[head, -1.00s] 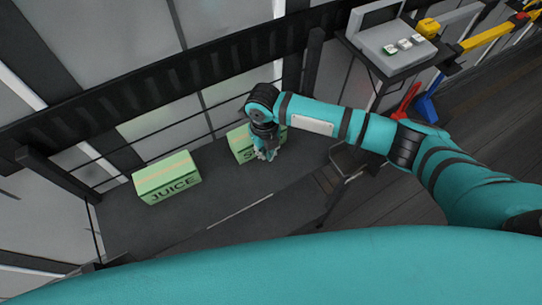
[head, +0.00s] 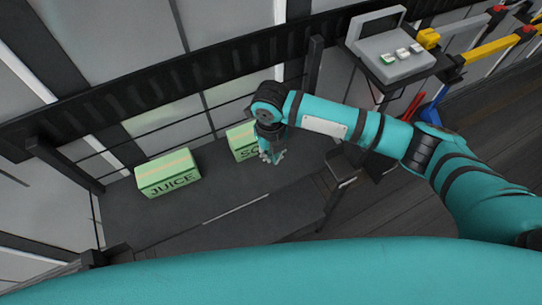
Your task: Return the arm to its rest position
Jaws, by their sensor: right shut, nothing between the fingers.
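My right arm comes in from the right and reaches across the view, with its wrist bent downward. My right gripper (head: 271,157) is shut and empty. It hangs in front of a green box (head: 242,142) whose label is partly hidden by the wrist; I see only its first letters. I cannot tell how far the gripper is from that box. My left gripper does not show.
A grey control panel (head: 390,50) with several buttons sits on a stand at the upper right. Yellow bars (head: 491,47) are beyond it. A black rail (head: 150,95) runs along the door.

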